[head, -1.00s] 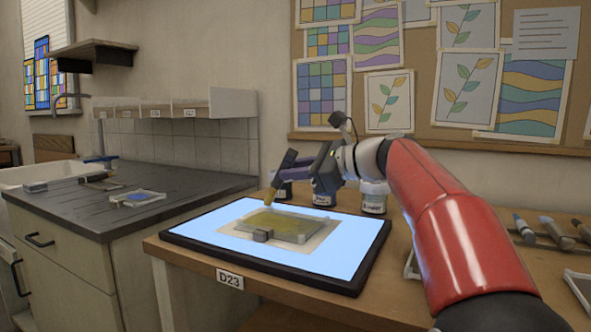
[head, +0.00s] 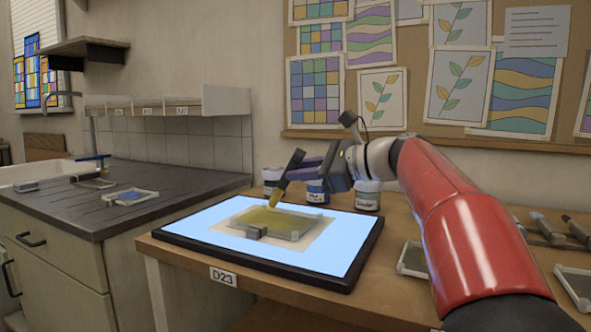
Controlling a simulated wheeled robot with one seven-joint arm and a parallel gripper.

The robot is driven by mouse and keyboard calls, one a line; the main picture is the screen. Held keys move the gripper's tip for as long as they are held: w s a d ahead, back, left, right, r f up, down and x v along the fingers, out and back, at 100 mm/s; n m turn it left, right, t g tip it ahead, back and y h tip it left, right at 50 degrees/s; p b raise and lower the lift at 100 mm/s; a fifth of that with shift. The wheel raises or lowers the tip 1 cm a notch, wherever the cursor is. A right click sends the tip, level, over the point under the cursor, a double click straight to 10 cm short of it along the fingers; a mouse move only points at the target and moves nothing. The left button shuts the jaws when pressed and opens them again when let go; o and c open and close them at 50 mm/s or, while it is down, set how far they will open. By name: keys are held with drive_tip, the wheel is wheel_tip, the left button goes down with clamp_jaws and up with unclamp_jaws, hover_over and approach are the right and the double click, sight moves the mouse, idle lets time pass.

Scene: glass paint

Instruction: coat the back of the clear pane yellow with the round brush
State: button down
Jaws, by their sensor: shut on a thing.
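The pane (head: 270,222) lies flat on a pale sheet on the lit light table (head: 340,245). Its surface looks mostly covered in a yellow coat, which seems somewhat uneven. A small grey block (head: 254,231) sits at its front edge. My gripper (head: 295,172) is shut on the brush (head: 289,176), which has a dark handle and yellow bristles. The brush is tilted, with its bristles pointing down at the back edge of the pane. I cannot tell whether the bristles touch the pane.
Several jars (head: 367,196) stand behind the light table. Framed panes (head: 412,260) and tubes lie on the bench at right. A dark counter (head: 165,183) at left holds a small tray with a blue piece (head: 131,197). A shelf (head: 170,103) hangs above it.

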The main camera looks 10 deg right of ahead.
drive_tip(key=f+v, duration=0.2)
drive_tip(key=v, duration=0.8)
drive_tip(key=shift+s, duration=0.3)
idle(0.6)
drive_tip(key=shift+f, duration=0.1)
wheel_tip(320, 180, up, 5)
idle(0.6)
idle(0.9)
